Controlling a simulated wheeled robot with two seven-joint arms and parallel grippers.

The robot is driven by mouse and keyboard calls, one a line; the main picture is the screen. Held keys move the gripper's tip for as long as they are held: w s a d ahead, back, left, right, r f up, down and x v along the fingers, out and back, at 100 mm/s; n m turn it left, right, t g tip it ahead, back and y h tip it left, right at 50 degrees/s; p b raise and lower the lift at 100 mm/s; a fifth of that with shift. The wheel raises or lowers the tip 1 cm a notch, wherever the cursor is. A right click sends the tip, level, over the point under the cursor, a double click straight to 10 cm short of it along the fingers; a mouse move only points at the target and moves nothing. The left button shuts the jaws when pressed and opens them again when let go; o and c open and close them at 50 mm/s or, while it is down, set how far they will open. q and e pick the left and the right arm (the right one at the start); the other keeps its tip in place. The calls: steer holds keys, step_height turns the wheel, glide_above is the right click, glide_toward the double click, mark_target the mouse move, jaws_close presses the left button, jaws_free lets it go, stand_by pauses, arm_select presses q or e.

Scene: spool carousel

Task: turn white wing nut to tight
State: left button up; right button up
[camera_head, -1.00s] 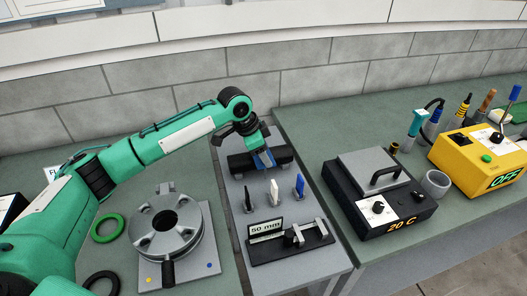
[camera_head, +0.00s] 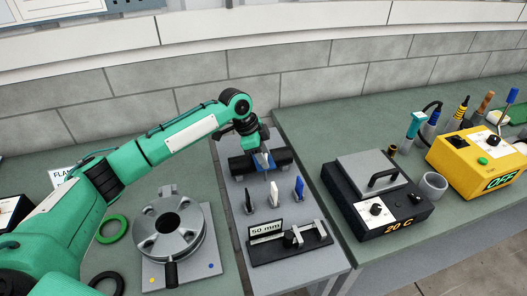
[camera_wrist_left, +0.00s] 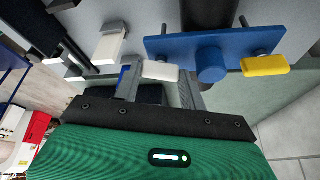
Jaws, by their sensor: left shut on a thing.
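The white wing nut (camera_wrist_left: 160,71) sits on a threaded stud in front of a blue clamp bar (camera_wrist_left: 175,46) in the left wrist view. My left gripper (camera_wrist_left: 160,86) is shut on it, with one finger on each side. A yellow wing nut (camera_wrist_left: 265,65) is on the other stud, to the right, past a round blue boss (camera_wrist_left: 211,65). In the head view my left gripper (camera_head: 262,154) is at the blue clamp on a black cylinder (camera_head: 283,155), and the fingertips are small there. How tight the nut is cannot be told. My right gripper is not in view.
Black, white and blue upright pieces (camera_head: 273,194) stand in front of the clamp, near a 50 mm gauge (camera_head: 291,243). A grey carousel (camera_head: 168,248) is at left beside a green ring (camera_head: 112,228). A heater box (camera_head: 376,220) stands right, across a gap.

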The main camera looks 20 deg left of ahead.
arm_select(q)
steer(key=m+g, duration=0.1)
steer(key=m, duration=0.1)
steer(key=shift+w+r+m+p, duration=0.1)
steer(key=shift+m+p, duration=0.2)
steer(key=shift+m, duration=0.1)
steer(key=m+g, duration=0.1)
steer(key=m, duration=0.1)
steer(key=shift+w+d+m, duration=0.1)
steer(key=shift+m, duration=0.3)
steer(key=m+g, duration=0.1)
steer(key=m, duration=0.1)
steer(key=m+g+b, duration=0.1)
steer(key=m, duration=0.1)
steer(key=shift+w+y, duration=0.1)
steer(key=shift+y, duration=0.2)
steer(key=shift+d+m+g+y+b, duration=0.1)
steer(key=shift+m+g+y+b, duration=0.4)
steer(key=shift+m, duration=1.6)
steer(key=o, duration=0.7)
